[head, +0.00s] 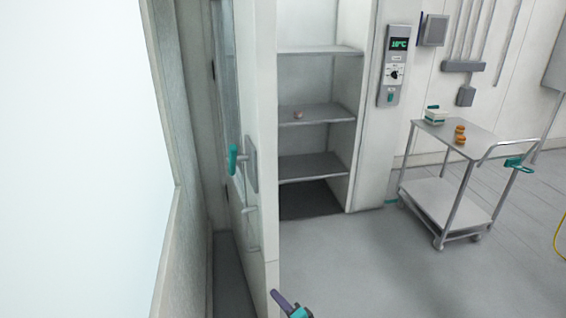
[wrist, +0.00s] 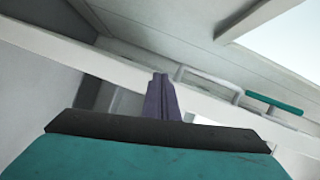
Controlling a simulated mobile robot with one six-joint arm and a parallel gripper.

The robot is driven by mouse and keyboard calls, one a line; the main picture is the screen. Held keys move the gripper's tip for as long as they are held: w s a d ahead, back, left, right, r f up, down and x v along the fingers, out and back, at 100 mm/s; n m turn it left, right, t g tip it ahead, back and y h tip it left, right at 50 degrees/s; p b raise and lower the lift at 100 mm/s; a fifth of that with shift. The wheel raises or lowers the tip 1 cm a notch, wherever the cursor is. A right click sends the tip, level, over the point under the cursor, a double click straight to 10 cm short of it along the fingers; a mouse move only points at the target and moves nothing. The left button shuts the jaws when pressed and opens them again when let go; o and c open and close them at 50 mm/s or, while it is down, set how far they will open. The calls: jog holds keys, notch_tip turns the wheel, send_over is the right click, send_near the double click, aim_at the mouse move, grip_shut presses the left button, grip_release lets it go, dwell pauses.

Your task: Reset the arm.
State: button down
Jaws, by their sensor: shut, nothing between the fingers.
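My gripper (head: 274,293) shows at the bottom edge of the head view, in front of the lower end of the open door. In the wrist view its purple fingers (wrist: 160,80) are together with nothing between them. The rest of my arm is mostly out of view. The white door (head: 262,110) stands open, seen nearly edge-on, with a teal handle (head: 232,159). A teal handle bar (wrist: 274,104) also shows at the right in the wrist view, apart from the fingers.
Behind the door is a cabinet with shelves; a small pinkish item (head: 298,114) lies on the middle shelf (head: 330,115). A steel cart (head: 445,200) at the right carries a white-and-green box (head: 435,117) and orange round items (head: 460,134). The floor (head: 350,265) between is clear. A wall is close at left.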

jog(key=s+f+n+g+b, duration=0.4)
jog(key=s+f+n+g, duration=0.7)
jog(key=s+f, duration=0.95)
jog(key=s+d+f+m+g+h, duration=0.1)
jog(key=s+d+f+g+h, duration=0.1)
jog(key=d, duration=0.4)
jog(key=s+d+f+m+g+h, duration=0.1)
jog(key=s+d+g+h, duration=0.2)
jog(key=s+d, duration=0.3)
jog(key=s+d+f+g+h, duration=0.2)
jog(key=s+d+g+h, duration=0.1)
jog(key=d, duration=0.4)
jog(key=shift+s+f+m+h+b, duration=0.3)
jog(key=shift+s+m+h+b, duration=0.15)
jog(key=shift+s+h, duration=0.35)
jog(key=shift+w, duration=0.15)
